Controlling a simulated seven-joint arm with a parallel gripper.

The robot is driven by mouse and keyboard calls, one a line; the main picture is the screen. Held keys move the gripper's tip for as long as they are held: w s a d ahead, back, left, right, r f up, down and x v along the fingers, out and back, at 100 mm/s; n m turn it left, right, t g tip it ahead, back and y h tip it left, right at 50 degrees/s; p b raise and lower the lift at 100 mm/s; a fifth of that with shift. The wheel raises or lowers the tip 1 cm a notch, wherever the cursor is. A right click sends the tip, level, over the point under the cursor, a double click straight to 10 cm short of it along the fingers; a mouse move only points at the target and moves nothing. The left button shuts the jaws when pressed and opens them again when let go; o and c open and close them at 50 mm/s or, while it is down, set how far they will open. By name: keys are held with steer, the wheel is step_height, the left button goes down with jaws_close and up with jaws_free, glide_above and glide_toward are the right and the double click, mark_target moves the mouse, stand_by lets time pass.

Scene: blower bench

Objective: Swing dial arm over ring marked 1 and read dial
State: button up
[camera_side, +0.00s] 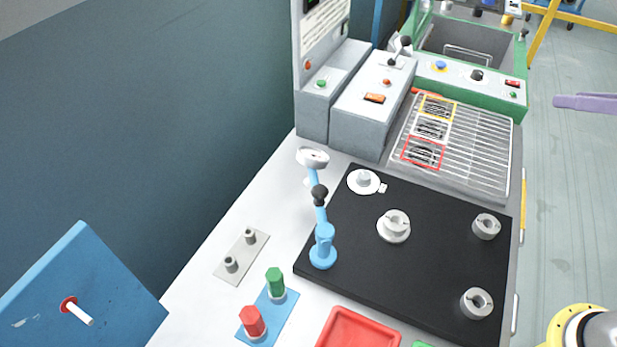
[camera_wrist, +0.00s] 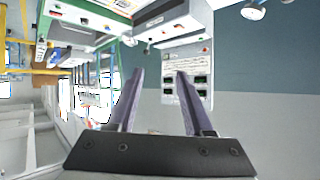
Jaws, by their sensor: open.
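The blue dial arm (camera_side: 323,246) stands on a round base at the left edge of the black mat (camera_side: 440,235). Its black knob (camera_side: 319,192) is partway up, and its round dial (camera_side: 312,157) is at the upper end, over the white bench left of the mat. The dial's reading is too small to make out. Grey rings sit at the mat's middle (camera_side: 394,224), right (camera_side: 486,226) and lower right (camera_side: 477,302); I cannot read any number on them. My gripper (camera_wrist: 157,74) is open and empty in the wrist view. A purple finger shows at the side view's right edge, far from the dial arm.
A round white piece with a grey hub (camera_side: 363,181) is at the mat's upper left. Red (camera_side: 253,323) and green (camera_side: 275,283) pegs stand on a blue plate. A red tray (camera_side: 358,332) lies in front, and a wire rack (camera_side: 475,150) is behind the mat.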

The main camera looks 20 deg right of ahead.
steer(key=w+a+r+t+y, duration=0.1)
steer(key=w+a+r+t, duration=0.1)
steer(key=w, duration=0.3)
steer(key=w+a+r+t, duration=0.2)
steer(key=w+t, duration=0.1)
steer(key=w, duration=0.2)
steer(key=w+a+f+t+y, duration=0.2)
steer(key=w+a+f, duration=0.25)
steer(key=a, duration=0.35)
steer(key=n+g+y, duration=0.3)
steer(key=n+y, duration=0.3)
steer(key=n, duration=0.1)
glide_toward(313, 186)
steer(key=x, duration=1.1)
steer(key=shift+w+f, duration=0.25)
steer(key=shift+w, duration=0.15)
jaws_close()
